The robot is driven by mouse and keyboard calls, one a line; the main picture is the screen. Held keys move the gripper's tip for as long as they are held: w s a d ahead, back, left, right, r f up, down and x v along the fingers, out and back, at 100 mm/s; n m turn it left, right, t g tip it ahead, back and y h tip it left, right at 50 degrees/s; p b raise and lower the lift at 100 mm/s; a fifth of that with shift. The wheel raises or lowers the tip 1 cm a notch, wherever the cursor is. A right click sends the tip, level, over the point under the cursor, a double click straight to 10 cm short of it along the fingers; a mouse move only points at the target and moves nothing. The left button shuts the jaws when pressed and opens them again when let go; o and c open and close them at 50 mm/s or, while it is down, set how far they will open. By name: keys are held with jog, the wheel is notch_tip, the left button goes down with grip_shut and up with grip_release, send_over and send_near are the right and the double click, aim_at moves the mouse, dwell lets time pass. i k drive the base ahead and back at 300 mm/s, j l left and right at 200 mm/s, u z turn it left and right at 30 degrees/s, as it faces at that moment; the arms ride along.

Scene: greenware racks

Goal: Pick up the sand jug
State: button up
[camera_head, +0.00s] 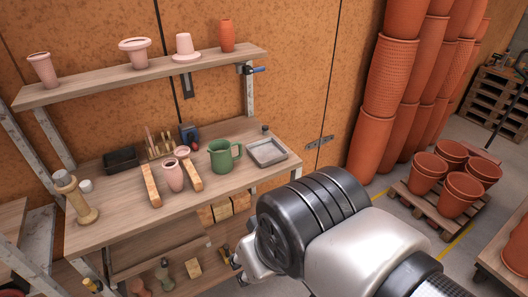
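A green jug (222,158) with a handle stands further right on the same bench. My arm comes in from the lower right. A small metal part of what looks like my gripper (238,266) shows at its left end, in front of the bench and well right of the sand-coloured piece. The fingers are mostly hidden by my wrist, so their opening does not show.
A pink vase (173,176) stands between two wooden bars (151,185). A black tray (122,160) and a grey tray (267,152) lie on the bench. The shelf (95,86) above holds several pots. Terracotta pots (455,187) stand on a pallet at right.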

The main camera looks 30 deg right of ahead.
aim_at(219, 150)
jog(key=i+l, duration=1.3)
jog(key=l, duration=0.15)
jog(key=i+j+u, duration=0.05)
